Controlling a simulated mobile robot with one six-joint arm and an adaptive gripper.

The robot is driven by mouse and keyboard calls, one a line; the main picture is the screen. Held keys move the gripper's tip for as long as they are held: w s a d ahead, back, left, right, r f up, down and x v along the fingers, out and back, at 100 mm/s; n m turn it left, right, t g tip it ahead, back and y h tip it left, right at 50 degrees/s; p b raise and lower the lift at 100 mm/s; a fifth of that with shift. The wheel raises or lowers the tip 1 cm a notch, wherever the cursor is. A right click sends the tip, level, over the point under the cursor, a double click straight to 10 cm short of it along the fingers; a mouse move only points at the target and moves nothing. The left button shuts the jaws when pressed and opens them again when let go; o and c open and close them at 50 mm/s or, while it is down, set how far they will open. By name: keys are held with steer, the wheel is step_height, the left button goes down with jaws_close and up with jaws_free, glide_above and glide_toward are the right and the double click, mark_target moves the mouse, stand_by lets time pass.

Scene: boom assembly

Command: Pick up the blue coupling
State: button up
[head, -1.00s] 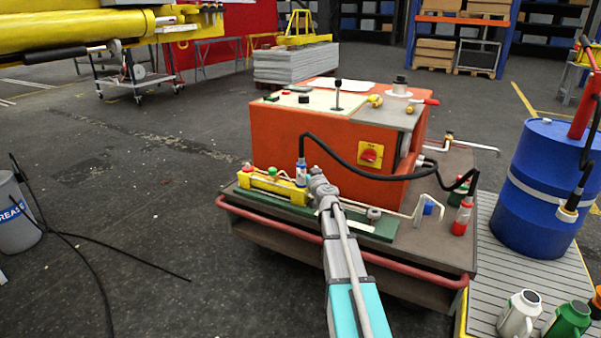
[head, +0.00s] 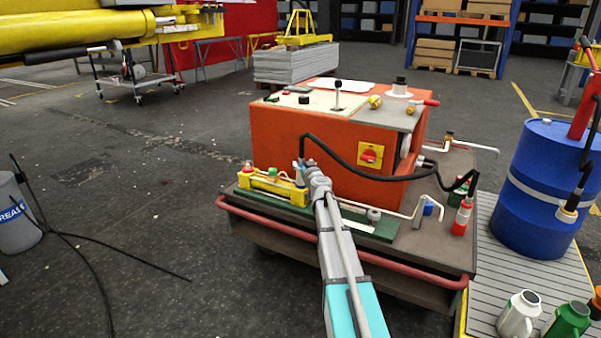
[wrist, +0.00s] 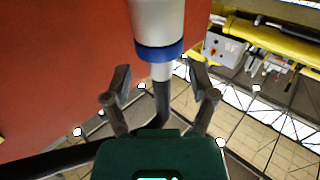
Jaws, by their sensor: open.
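The blue coupling is a pale cylinder with a blue band (wrist: 160,51) on a black hose. It is at the top centre of the wrist view. My gripper (wrist: 160,75) is open there, with one finger on each side of the narrow neck by the band. Gaps show on both sides, and I see no contact. In the head view my gripper (head: 309,170) is over the front of the cart, close to the orange box. The coupling (head: 299,174) shows there only in part, at the gripper's left edge, by the yellow block (head: 270,184).
The orange box (head: 285,139) stands right behind my gripper. The black hose (head: 400,176) arches across its front to the red coupling (head: 461,217) on the right. A red rail (head: 335,240) runs along the cart's front. A blue drum (head: 540,190) stands at the right.

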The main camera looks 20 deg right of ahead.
steer(key=shift+w+d, duration=0.1)
steer(key=shift+w, duration=1.1)
steer(key=shift+c, duration=0.2)
jaws_close()
